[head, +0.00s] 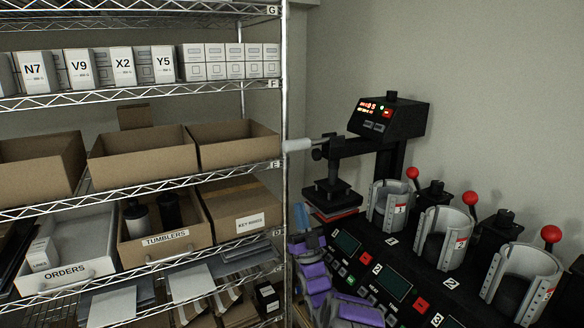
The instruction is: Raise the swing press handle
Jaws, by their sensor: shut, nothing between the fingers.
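The swing press (384,160) stands on the right, its dark head carrying a lit red display. Its handle (298,145) is a pale grip on a thin rod, sticking out left, roughly level, in front of the shelf post. The dark upper plate (332,192) sits low, just above a reddish pad (337,213); I cannot tell whether they touch. My purple and grey arm rises from the bottom centre. My gripper (302,216) appears at its upper end, shut and empty, below the handle and apart from it. The fingertips are small and hard to make out.
A wire shelf (150,185) with boxes and bins fills the left, its post close to the handle. Three mug presses with red-knobbed levers (412,174) stand at right, behind a dark control panel (375,265). Bare wall lies behind.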

